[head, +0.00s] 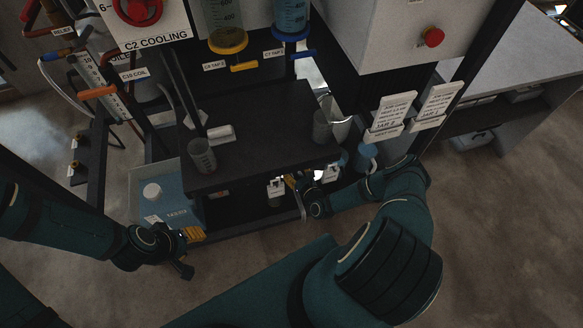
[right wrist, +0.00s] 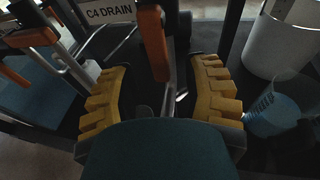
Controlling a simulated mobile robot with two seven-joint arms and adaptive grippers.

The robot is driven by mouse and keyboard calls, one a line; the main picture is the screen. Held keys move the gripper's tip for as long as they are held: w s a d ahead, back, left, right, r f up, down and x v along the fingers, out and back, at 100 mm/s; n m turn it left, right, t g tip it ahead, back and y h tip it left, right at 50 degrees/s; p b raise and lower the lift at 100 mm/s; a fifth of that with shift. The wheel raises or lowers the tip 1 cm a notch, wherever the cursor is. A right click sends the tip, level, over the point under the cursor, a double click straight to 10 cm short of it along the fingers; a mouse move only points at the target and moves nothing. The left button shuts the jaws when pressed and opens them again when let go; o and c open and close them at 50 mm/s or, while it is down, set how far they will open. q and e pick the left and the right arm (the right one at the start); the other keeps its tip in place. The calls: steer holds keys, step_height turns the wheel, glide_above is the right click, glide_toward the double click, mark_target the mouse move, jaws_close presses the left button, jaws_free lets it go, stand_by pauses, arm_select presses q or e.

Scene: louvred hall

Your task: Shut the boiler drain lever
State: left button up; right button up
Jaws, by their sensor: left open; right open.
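In the right wrist view an orange lever (right wrist: 153,42) stands beside a white plate reading C4 DRAIN (right wrist: 108,12); it points up and down in the picture. My right gripper (right wrist: 160,100) is open, with one yellow-padded finger on each side of the lever's line and a gap to both. Whether the lever lies fully between the pads in depth I cannot tell. In the head view my right gripper (head: 301,180) is under the dark shelf's front right, where the lever is not clear. My left gripper (head: 189,251) is open and empty, low in front of the blue box.
A dark shelf (head: 260,120) bears grey cups. A blue box (head: 178,207) stands below it at left. Another orange lever (right wrist: 30,38) is left of the drain plate. A blue translucent jug (right wrist: 270,112) and a white container (right wrist: 275,48) stand right of my right fingers. Front floor is open.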

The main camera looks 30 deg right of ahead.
steer(key=shift+x, duration=1.35)
steer(key=shift+o, duration=0.2)
jaws_close()
